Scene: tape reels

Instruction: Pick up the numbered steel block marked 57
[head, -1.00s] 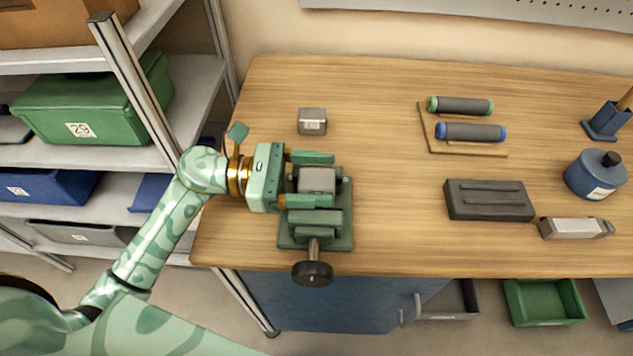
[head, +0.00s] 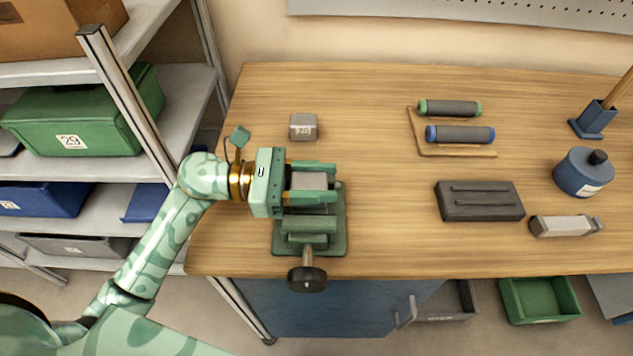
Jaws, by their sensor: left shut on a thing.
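A grey steel block (head: 309,181) is between the fingers of my left gripper (head: 312,183), which is shut on it. The block is at the back part of a green vise (head: 316,242) near the table's front left. I cannot tell whether it rests in the vise or is lifted clear, and no number shows on it. A second grey steel block (head: 303,126) stands on the table behind the gripper, apart from it; its label is too small to read surely. My right gripper is not in view.
To the right are a dark slotted block (head: 479,201), two rollers with green (head: 449,108) and blue (head: 460,134) ends, a blue bottle (head: 582,174) and a pale bar (head: 563,226). A shelf post (head: 125,100) stands left. The table's middle is clear.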

